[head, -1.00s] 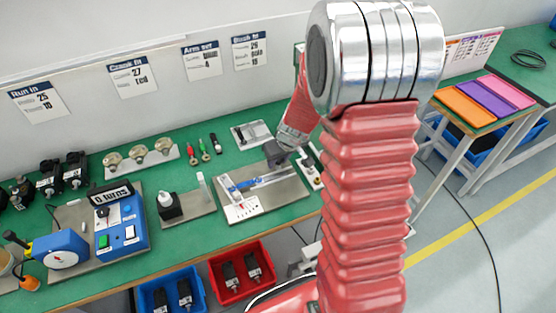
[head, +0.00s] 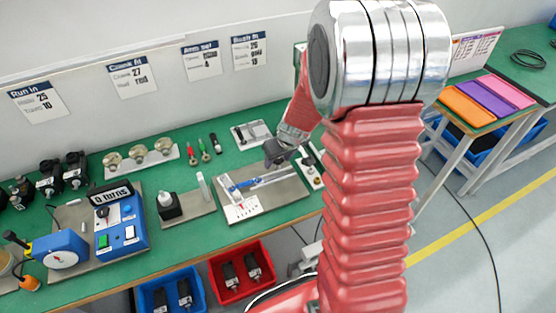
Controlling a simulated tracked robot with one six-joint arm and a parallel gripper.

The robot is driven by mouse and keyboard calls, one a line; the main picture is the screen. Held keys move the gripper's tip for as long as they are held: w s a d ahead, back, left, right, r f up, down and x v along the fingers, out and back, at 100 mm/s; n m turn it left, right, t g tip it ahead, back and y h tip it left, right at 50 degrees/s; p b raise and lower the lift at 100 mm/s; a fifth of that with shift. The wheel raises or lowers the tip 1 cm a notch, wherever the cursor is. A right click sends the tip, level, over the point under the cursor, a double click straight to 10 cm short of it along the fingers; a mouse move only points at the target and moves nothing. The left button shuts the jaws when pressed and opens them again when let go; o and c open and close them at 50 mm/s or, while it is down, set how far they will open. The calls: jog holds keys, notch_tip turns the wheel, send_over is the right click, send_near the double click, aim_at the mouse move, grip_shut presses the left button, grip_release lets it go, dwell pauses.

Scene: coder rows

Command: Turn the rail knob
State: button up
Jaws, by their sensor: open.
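The rail fixture, a grey plate with a metal rail (head: 266,181) along it, lies on the green bench in the middle of the head view. A blue part (head: 240,185) sits on the rail near its left end, above a white scale card (head: 241,208). My gripper (head: 272,158) is small and dark in this view, close above the far side of the rail plate. It is open, and nothing shows between its fingers. No rail knob can be made out clearly; the gripper and my red arm hide part of the fixture's right end.
A blue control box with a counter (head: 121,222) and a blue gauge unit (head: 62,250) stand at the left. A black block with a white top (head: 168,205) is left of the rail plate. Red (head: 243,277) and blue (head: 172,296) bins sit below the bench front.

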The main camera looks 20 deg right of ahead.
jog(key=v, duration=1.3)
jog(key=shift+f, duration=0.1)
dwell(0.4)
jog(key=s+a+r, duration=0.6)
jog(key=s, duration=0.3)
jog(key=s+a+r+m+t, duration=0.1)
jog(key=s+a+r, duration=0.4)
jog(key=s, duration=0.5)
jog(key=shift+a+r, duration=0.35)
jog(key=shift+r, duration=0.3)
dwell(2.2)
